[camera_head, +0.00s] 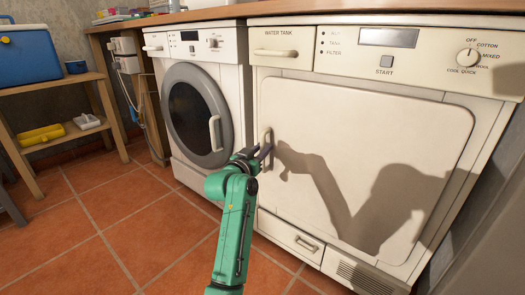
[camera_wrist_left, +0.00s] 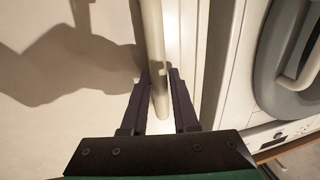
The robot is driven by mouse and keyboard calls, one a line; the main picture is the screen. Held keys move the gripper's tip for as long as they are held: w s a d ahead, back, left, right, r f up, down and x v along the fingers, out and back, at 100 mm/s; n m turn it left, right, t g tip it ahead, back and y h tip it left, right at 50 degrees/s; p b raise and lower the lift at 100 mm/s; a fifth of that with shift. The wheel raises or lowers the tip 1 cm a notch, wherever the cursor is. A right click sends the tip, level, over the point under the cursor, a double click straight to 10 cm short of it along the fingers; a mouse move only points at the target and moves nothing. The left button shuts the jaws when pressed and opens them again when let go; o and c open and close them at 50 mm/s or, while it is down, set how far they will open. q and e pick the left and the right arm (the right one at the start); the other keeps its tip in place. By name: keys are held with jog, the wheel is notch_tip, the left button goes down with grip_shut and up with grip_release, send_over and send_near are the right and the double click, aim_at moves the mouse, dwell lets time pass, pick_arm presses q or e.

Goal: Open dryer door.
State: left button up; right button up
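The dryer is the cream machine on the right, marked WATER TANK on its upper panel. Its wide, pale door (camera_head: 370,130) sits flush with the front and looks closed. The upright door handle (camera_head: 266,140) is at the door's left edge. My left gripper (camera_head: 262,152) is at this handle, coming from the front left. In the left wrist view the handle (camera_wrist_left: 155,45) runs between the two dark fingers (camera_wrist_left: 158,78), which lie close against both its sides. The fingers look shut on it. My right gripper is not in view.
A washing machine (camera_head: 193,45) with a round, grey-rimmed door stands left of the dryer, close beside it. A drawer (camera_head: 290,236) lies below the dryer door. A wooden shelf (camera_head: 62,135) stands at the left. The tiled floor (camera_head: 105,235) in front is clear.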

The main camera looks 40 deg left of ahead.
pick_arm(q)
grip_shut()
dwell(1.2)
